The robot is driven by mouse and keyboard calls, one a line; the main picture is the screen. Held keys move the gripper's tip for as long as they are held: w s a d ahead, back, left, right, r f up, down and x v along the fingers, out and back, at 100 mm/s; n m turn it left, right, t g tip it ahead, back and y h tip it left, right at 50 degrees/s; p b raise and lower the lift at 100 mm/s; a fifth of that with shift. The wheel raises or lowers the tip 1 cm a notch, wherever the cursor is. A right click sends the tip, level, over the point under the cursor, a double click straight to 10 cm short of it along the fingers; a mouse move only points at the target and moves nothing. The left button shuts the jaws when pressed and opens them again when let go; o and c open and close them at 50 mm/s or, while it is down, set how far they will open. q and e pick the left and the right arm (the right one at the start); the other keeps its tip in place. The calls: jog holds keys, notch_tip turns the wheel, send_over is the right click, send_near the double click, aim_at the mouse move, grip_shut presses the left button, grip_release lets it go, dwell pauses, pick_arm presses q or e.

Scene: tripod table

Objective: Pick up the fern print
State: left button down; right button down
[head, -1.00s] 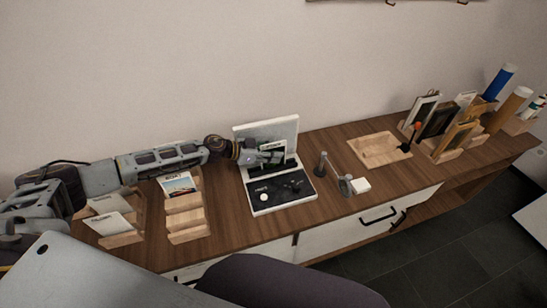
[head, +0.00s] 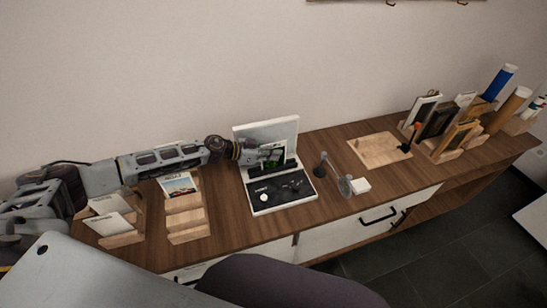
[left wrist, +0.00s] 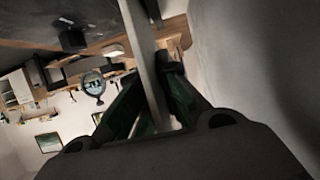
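A card with a green and dark picture, likely the fern print (head: 273,153), stands tilted on the open black-and-white case (head: 284,188), in front of its raised lid. My left gripper (head: 264,156) comes from the left and overlaps the card's left part. In the left wrist view, the dark green-tinted fingers (left wrist: 150,95) lie on both sides of a thin pale panel seen edge-on. I cannot tell whether they touch it or press on it. My right gripper is not in view.
Wooden racks with cards (head: 180,186) stand left of the case. A small stand with a round lens (head: 345,186) and a white block (head: 361,185) are to its right. Further right lie a wooden board (head: 379,150) and an upright rack of frames (head: 437,122). The wall is close behind.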

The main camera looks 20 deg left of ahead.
pick_arm(q)
jog(key=shift+r, duration=0.15)
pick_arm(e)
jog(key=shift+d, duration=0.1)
